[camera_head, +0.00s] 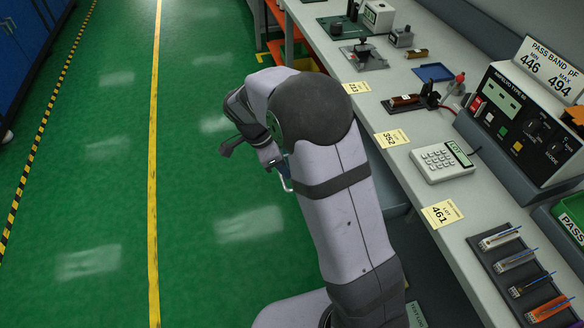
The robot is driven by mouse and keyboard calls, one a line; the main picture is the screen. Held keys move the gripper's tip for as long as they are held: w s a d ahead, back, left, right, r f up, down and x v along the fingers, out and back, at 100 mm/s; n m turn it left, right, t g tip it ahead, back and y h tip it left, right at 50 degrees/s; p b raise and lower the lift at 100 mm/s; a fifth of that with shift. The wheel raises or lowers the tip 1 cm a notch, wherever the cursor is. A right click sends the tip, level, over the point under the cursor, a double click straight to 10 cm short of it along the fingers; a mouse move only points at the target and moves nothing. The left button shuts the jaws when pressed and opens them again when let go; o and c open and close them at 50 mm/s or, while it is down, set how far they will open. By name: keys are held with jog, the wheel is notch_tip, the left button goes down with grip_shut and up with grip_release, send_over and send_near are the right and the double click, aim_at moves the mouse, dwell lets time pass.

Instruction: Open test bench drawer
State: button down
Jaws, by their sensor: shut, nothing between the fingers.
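My gripper (270,157) is shut and empty, low in front of the bench, beyond my raised arm; its fingertips are hard to make out. A thin pale metal bar, which looks like a pull handle (287,184), shows just below and right of it, close to the fingers; I cannot tell whether they touch. A blue-grey panel (396,197) under the bench edge, right of my arm, may be part of the drawer. My arm hides most of the drawer front, so I cannot tell how far it is open.
The bench top (400,165) runs along the right with yellow cards, a keypad device (442,160), a meter box (520,125) and a dark component tray (520,265). An orange bin (300,62) stands beyond my arm. The green floor on the left (200,220) is clear.

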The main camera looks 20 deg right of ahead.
jog(key=shift+r, duration=0.1)
dwell(0.3)
jog(key=p+v, duration=0.6)
jog(key=v, duration=0.4)
jog(key=s+a+f+n+g+y, duration=0.1)
jog(key=s+f+n, duration=0.4)
jog(key=n, duration=0.5)
jog(key=s+a+f+n+y, duration=0.1)
jog(key=s+f+n, duration=0.1)
jog(key=s+n, duration=0.6)
jog(key=s+d+r+n+y+p, duration=0.1)
jog(key=s+d+r+y+p, duration=0.2)
jog(key=s, duration=0.7)
jog(key=w+d+r+m+t+h, duration=0.1)
jog(key=w+d+r, duration=0.1)
jog(key=r, duration=0.3)
jog(key=shift+d+r+p, duration=0.35)
jog(key=shift+d+p, duration=0.05)
jog(key=shift+d, duration=0.2)
